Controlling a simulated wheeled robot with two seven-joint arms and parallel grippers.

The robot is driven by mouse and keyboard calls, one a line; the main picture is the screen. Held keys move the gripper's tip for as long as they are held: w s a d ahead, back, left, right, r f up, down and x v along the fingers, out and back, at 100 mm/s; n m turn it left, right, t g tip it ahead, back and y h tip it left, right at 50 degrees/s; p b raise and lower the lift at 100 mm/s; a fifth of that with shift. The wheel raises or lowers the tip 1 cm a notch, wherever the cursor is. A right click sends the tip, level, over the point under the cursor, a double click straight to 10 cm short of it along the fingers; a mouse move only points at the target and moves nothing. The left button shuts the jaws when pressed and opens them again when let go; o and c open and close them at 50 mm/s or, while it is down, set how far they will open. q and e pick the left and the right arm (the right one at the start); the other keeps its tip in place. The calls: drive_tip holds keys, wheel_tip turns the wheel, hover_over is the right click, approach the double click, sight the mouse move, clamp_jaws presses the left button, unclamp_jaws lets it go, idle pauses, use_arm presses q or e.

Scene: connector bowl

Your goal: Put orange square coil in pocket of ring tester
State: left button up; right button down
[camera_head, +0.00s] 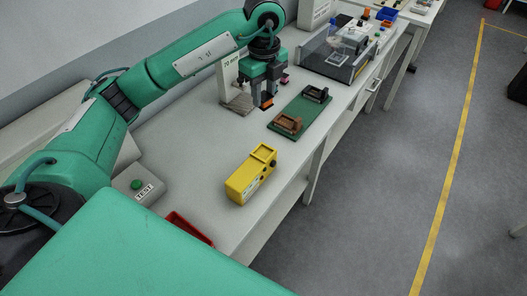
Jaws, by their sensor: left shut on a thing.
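My left gripper (262,102) hangs above the bench at the upper middle, pointing down. It is shut on a small orange piece, the orange square coil (267,104), which shows only partly between and below the dark fingers. A yellow box-shaped device (246,182) stands on the bench nearer to me, with a square framed recess (263,153) at its far end; it looks like the ring tester, though I read no label. The gripper and coil are well beyond this device, apart from it. My right gripper is out of view.
A green board (301,113) with a brown and a black holder lies right of the gripper. A white stand (229,85) is close on its left. A grey TEST button box (136,187) and a red tray (189,229) are nearer. A clear-walled case (335,58) stands farther back.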

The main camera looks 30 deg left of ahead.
use_arm(q)
drive_tip(key=shift+w+a+r+n, duration=0.1)
drive_tip(key=shift+r+n, duration=0.25)
drive_tip(key=shift+n, duration=0.65)
wheel_tip(320, 180, down, 15)
drive_tip(key=p, duration=0.4)
drive_tip(key=shift+f, duration=0.15)
drive_tip(key=p, duration=0.1)
hover_over(263, 154)
wheel_tip(263, 154, down, 4)
drive_tip(key=shift+w+f, duration=0.1)
drive_tip(key=shift+f, duration=0.15)
drive_tip(key=shift+f, duration=0.1)
drive_tip(key=shift+f, duration=0.15)
drive_tip(key=o, duration=1)
